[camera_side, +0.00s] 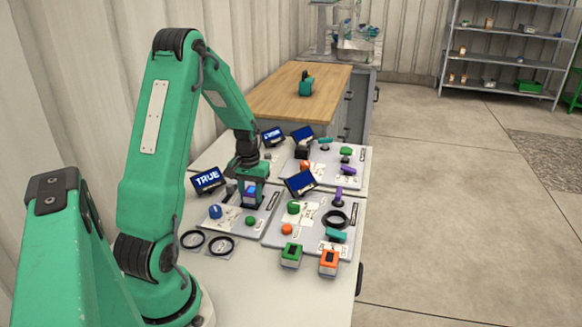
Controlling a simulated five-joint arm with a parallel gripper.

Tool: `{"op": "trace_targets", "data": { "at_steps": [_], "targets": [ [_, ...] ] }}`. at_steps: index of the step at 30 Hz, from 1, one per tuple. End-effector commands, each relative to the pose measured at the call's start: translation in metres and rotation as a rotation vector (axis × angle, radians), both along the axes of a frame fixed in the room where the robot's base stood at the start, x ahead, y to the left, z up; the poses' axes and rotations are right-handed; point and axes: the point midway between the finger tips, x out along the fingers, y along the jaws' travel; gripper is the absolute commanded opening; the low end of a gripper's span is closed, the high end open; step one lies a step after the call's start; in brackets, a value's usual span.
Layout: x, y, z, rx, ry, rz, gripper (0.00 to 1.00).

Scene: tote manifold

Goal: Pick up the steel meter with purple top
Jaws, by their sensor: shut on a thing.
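My gripper (251,193) is at the panel on the left side of the table, pointing down. It is shut on a small block-shaped meter (250,197) whose top looks blue to purple. The fingers hide much of this meter, and I cannot tell whether it touches the panel. Two similar grey meters stand at the front of the table: one has a green top (291,255), the other an orange top (329,262).
Grey panels with knobs and small screens cover the table. The front of the white table (300,300) is clear. A wooden-topped bench (300,88) stands behind.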

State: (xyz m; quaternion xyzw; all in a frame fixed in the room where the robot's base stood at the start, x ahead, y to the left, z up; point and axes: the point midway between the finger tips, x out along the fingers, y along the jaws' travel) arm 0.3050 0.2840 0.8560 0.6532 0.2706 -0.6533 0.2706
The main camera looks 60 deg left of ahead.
Motion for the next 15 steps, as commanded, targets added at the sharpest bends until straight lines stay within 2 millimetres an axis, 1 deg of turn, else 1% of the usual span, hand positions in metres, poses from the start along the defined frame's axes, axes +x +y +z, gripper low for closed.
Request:
{"op": "trace_targets", "data": {
  "at_steps": [10, 15],
  "targets": [
    [0.0, 0.0, 0.003, 0.001, -0.001, 0.0, 0.07],
    [0.001, 0.001, 0.014, 0.003, -0.003, 0.0, 0.07]
  ]
}}
